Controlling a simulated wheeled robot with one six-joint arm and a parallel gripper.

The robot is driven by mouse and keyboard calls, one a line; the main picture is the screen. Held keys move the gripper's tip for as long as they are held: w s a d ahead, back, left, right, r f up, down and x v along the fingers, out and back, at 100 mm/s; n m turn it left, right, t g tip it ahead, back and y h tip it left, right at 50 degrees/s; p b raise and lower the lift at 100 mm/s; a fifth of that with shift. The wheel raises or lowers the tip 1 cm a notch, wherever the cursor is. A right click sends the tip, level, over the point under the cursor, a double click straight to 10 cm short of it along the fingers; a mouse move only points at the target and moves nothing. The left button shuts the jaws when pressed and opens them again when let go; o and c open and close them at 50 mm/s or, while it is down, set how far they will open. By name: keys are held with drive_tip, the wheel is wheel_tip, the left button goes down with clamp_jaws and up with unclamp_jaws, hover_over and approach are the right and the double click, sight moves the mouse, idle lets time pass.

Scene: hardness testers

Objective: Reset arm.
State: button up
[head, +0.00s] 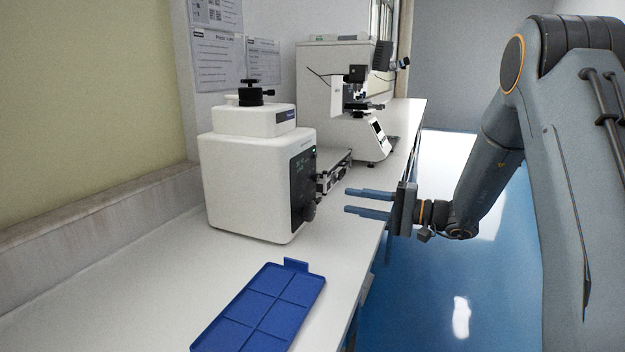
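My gripper (368,202) is at the centre right, at the end of my grey arm, which comes in from the right. Its two blue-grey fingers are apart and point left, with nothing between them. In the picture they end just right of the front of a white tester (245,185) with a dark front panel and a black knob on top. I see no contact between the fingers and the tester, though the exact distance is hard to tell.
A blue compartment tray (291,266) lies empty on the white bench (110,290) in front of the tester. The blue floor (440,290) right of the bench is clear.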

drive_tip(key=s+a+f+n+g+h+b, duration=0.25)
drive_tip(key=s+a+g, duration=0.35)
drive_tip(key=s, duration=0.5)
drive_tip(key=s+f+n+g+h+b, duration=0.15)
drive_tip(key=s+f+h, duration=0.25)
drive_tip(key=s, duration=0.6)
drive_tip(key=s+f+g+h+b, duration=0.2)
drive_tip(key=s+f+h+b, duration=0.15)
drive_tip(key=s, duration=0.55)
drive_tip(key=s+d+f+n+t+h+b, duration=0.2)
drive_tip(key=s+d+f+h+b, duration=0.1)
drive_tip(key=s+d+f+h, duration=0.25)
drive_tip(key=d+r+m+h+p, duration=0.1)
drive_tip(key=d+r+p, duration=0.6)
drive_tip(key=p, duration=0.7)
drive_tip(key=shift+s+d+r+m, duration=0.3)
drive_tip(key=shift+d+m, duration=0.1)
drive_tip(key=shift+d, duration=0.35)
